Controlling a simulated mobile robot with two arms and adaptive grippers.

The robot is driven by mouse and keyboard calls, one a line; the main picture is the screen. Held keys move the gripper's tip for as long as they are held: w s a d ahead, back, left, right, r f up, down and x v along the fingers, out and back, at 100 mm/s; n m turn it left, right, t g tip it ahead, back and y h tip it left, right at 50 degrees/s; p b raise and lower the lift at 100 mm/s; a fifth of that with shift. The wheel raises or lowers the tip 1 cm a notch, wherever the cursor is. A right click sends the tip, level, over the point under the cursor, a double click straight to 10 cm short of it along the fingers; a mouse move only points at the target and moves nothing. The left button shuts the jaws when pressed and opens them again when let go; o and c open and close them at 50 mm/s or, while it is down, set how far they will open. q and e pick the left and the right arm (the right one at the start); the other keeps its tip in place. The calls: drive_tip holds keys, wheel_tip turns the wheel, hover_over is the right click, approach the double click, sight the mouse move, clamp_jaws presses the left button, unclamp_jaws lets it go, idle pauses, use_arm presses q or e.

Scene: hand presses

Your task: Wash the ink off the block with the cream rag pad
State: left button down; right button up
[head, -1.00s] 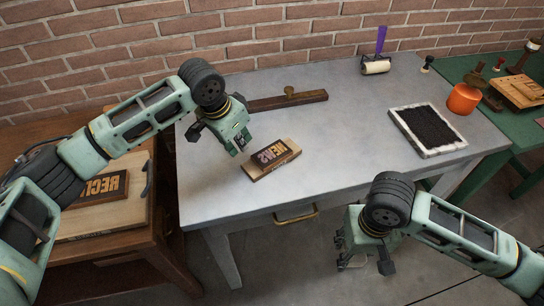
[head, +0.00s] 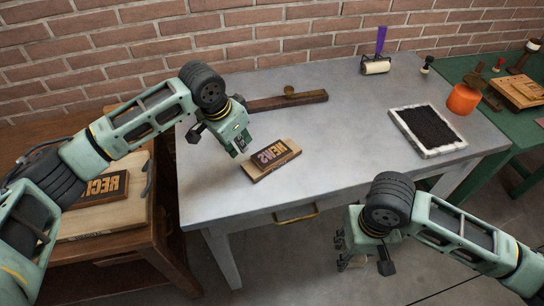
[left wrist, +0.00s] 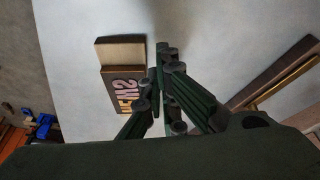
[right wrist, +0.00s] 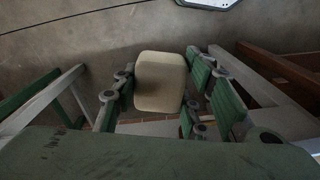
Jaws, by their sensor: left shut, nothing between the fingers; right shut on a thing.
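The wooden block (head: 273,154) lies on the grey table, with dark ink around pale, pinkish raised letters on its upper face. It also shows in the left wrist view (left wrist: 124,88), beside my left fingers. My left gripper (head: 240,151) is shut and empty, just above and left of the block in the head view. The cream rag pad (right wrist: 160,82) is between the fingers of my right gripper (right wrist: 158,88), which is shut on it. In the head view my right gripper (head: 364,264) hangs in front of the table's front edge, away from the block.
A wooden bar (head: 285,101) with a brass knob lies behind the block. A purple-handled roller (head: 376,66) and an ink slab (head: 428,130) are farther right. Another letter block (head: 100,189) is on the left brown table. The grey table's middle (head: 340,130) is clear.

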sight(246, 159)
use_arm(q)
drive_tip(key=shift+f, duration=1.8)
